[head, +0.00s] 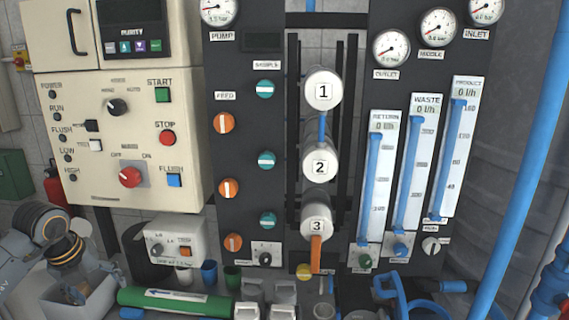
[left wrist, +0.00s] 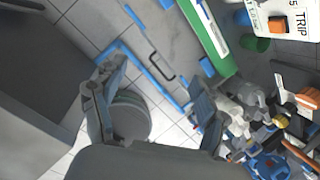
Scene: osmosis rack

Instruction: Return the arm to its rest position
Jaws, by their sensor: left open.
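My left gripper (head: 92,284) is at the lower left of the head view, beside the left end of a green tube with a white arrow label (head: 160,298). In the left wrist view my left gripper (left wrist: 152,88) has its two fingers wide apart with nothing held between them. Under the fingers there is a round grey-green object (left wrist: 130,115) and tiled floor. The green tube also shows in the left wrist view (left wrist: 207,35), beyond the fingers. My right gripper is not seen.
The cream control panel (head: 120,130) stands behind my left arm, with a small switch box (head: 176,240) below it. A grey bin (head: 85,298) is under the left gripper. Cups (head: 209,272) and clutter (left wrist: 265,125) are to the right. The dark rack (head: 230,60) fills the middle.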

